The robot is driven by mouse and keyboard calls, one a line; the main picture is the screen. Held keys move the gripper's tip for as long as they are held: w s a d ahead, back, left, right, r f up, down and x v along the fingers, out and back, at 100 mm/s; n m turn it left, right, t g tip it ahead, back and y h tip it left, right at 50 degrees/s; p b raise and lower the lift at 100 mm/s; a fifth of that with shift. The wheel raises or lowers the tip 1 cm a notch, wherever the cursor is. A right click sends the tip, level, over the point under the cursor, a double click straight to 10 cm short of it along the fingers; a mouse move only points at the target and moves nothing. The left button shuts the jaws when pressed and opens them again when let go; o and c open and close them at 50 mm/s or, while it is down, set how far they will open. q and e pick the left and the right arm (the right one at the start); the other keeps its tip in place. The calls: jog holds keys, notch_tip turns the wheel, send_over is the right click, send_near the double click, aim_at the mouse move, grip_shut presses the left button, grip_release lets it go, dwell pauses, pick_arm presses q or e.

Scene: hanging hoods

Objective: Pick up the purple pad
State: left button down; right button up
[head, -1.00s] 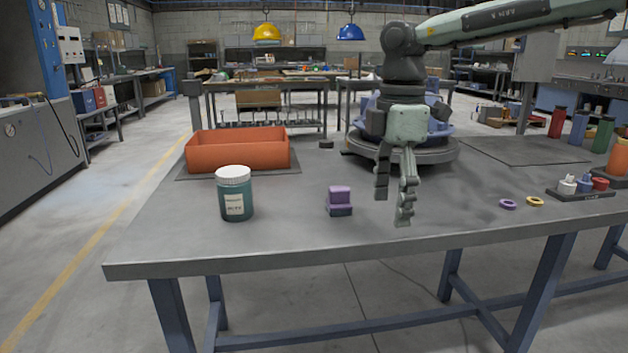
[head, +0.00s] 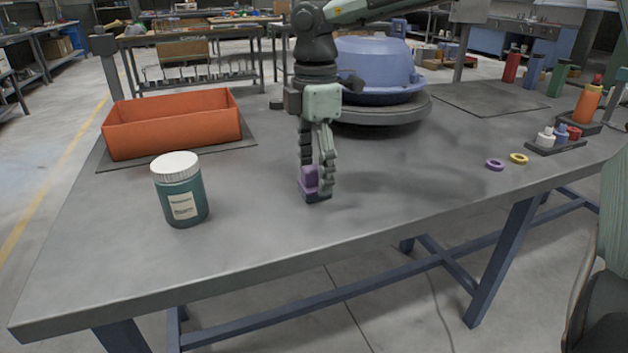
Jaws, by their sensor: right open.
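The purple pad (head: 308,181) is a small purple block on a dark base, standing on the grey table near its front middle. My right gripper (head: 317,178) points down at it with its fingers apart. One finger is above or behind the pad's top, and the other comes down along its right side and hides part of it. I cannot tell whether the fingers touch it. My left gripper is not in view.
A teal jar with a white lid (head: 181,190) stands to the left, with an orange bin (head: 172,125) behind it. A blue tub (head: 376,68) sits on a round turntable (head: 385,112) behind. Purple (head: 494,165) and yellow (head: 519,158) rings lie right; the table between is clear.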

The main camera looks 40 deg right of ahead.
notch_tip(320, 180, down, 2)
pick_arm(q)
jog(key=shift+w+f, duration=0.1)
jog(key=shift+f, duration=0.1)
pick_arm(e)
jog(key=shift+w, duration=0.1)
jog(key=c, duration=1.3)
jog(key=shift+r, duration=0.15)
jog(key=shift+r, duration=0.25)
jog(key=r, duration=0.3)
jog(key=shift+w+d+r, duration=0.1)
jog(key=shift+d+r, duration=0.25)
jog(key=shift+r, duration=0.05)
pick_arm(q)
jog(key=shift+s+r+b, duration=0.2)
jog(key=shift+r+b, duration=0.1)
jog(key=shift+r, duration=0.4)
pick_arm(e)
jog(key=shift+w+d+r, duration=0.2)
jog(key=shift+d+r, duration=0.85)
jog(key=shift+d, duration=0.75)
jog(key=shift+w+d+r, duration=0.2)
jog(key=shift+d+r, duration=0.9)
jog(key=shift+d, duration=0.75)
jog(key=shift+w+d+r, duration=0.2)
jog(key=shift+d+r, duration=0.85)
jog(key=shift+d, duration=0.75)
